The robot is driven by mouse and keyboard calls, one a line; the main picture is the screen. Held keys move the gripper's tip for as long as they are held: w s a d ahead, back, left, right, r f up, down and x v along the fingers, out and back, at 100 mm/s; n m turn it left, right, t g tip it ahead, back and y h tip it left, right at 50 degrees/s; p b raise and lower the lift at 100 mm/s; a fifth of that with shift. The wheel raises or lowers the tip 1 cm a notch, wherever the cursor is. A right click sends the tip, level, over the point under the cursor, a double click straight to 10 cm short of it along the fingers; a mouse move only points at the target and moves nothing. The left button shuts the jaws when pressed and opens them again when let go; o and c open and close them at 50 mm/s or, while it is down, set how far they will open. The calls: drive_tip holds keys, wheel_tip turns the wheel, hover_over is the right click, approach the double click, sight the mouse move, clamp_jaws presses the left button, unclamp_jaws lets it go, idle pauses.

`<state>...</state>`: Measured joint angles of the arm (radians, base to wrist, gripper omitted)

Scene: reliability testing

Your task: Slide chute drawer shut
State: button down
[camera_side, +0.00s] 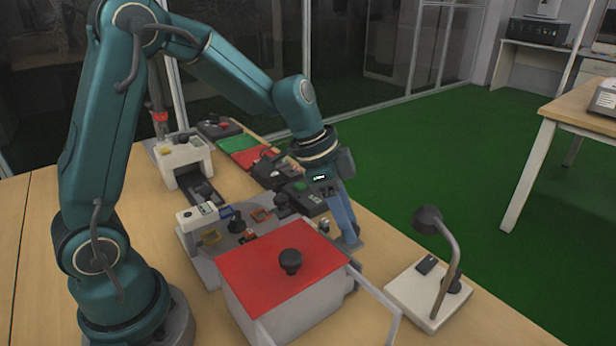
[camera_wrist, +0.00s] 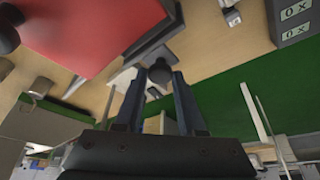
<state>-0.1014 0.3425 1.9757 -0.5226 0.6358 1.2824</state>
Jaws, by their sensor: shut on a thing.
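My gripper (camera_side: 348,238) reaches down beside the back right corner of a pale box with a red lid (camera_side: 265,258). In the wrist view my gripper (camera_wrist: 160,77) is shut on a round dark knob (camera_wrist: 160,69), with one finger on each side. The knob is beside a grey and white part at the edge of the red-lidded box (camera_wrist: 85,35); I take this part for the chute drawer. How far the drawer stands out is hard to tell. In the side view my fingers hide the knob.
A black knob (camera_side: 290,261) stands on the red lid. A pale bar frame (camera_side: 378,295) sticks out at the box's front right. A lamp on a white base (camera_side: 415,292) stands to the right. Small devices crowd the table behind the box.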

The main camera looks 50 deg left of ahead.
drive_tip(key=shift+w+r, duration=0.1)
drive_tip(key=shift+w, duration=0.05)
drive_tip(key=c, duration=0.5)
unclamp_jaws()
drive_tip(key=shift+v, duration=2.55)
